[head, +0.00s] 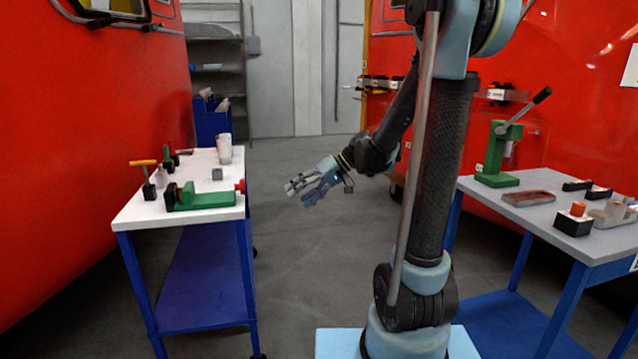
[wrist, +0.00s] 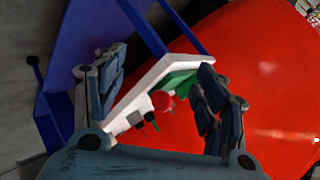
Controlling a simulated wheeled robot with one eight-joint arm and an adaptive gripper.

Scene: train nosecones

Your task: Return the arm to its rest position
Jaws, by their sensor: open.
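My gripper (head: 312,184) is open and empty in the head view, held out to the left in the free space between the two tables. It is to the right of the white-topped table and apart from it. My arm reaches down from the upper right to it. In the wrist view, the two fingers of my gripper (wrist: 158,98) stand apart at left and right with nothing between them. Beyond them the white table (wrist: 155,75) shows tilted in the picture, with part of the green vise (wrist: 180,80) on it.
The white-topped blue table (head: 135,216) on the left bears a green vise (head: 200,198), a cup (head: 224,148) and small tools. The grey-topped table (head: 545,208) on the right bears a green press (head: 498,160) and several small parts. Red walls flank both sides. Grey floor (head: 300,150) lies open between.

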